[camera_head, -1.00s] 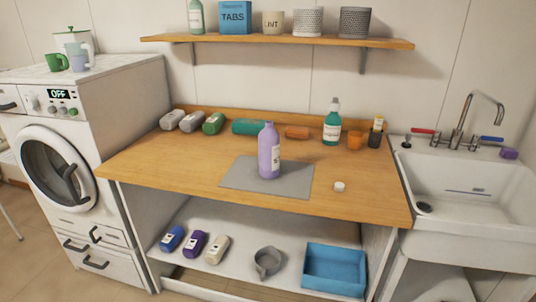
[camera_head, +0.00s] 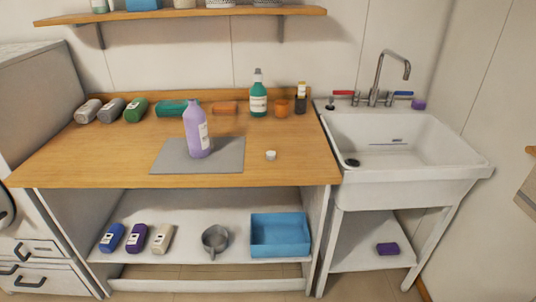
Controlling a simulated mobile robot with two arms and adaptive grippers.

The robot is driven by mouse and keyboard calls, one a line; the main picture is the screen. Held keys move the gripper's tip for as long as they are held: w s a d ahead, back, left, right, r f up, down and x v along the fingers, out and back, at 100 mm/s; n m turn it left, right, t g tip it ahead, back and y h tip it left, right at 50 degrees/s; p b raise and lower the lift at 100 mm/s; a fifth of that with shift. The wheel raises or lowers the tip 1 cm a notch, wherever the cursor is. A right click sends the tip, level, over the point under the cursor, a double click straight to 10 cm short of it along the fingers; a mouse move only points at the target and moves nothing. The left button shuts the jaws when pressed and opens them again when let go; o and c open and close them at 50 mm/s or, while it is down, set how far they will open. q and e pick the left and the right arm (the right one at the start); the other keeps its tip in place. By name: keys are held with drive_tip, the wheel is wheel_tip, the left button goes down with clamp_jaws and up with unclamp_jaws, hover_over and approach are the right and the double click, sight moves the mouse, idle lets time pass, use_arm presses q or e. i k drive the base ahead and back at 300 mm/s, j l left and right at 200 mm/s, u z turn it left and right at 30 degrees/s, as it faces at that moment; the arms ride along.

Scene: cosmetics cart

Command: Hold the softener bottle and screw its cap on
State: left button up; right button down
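The softener bottle (camera_head: 197,130) is light purple with a white label and stands upright on a grey mat (camera_head: 231,158) on the wooden counter. Its top shows no cap. A small white cap (camera_head: 271,155) lies on the bare wood just right of the mat, apart from the bottle. Neither of my grippers is in view.
Along the counter's back lie several bottles, with a green pump bottle (camera_head: 258,98), an orange cup (camera_head: 282,108) and a dark container (camera_head: 301,102) standing. The sink (camera_head: 330,150) is at right. The lower shelf holds a blue bin (camera_head: 281,252). The counter front is clear.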

sight(193, 116)
drive_tip(key=i+l, duration=0.45)
drive_tip(key=l, duration=0.15)
drive_tip(key=i+l, duration=0.45)
drive_tip(key=l, duration=0.15)
drive_tip(key=u, duration=1.6)
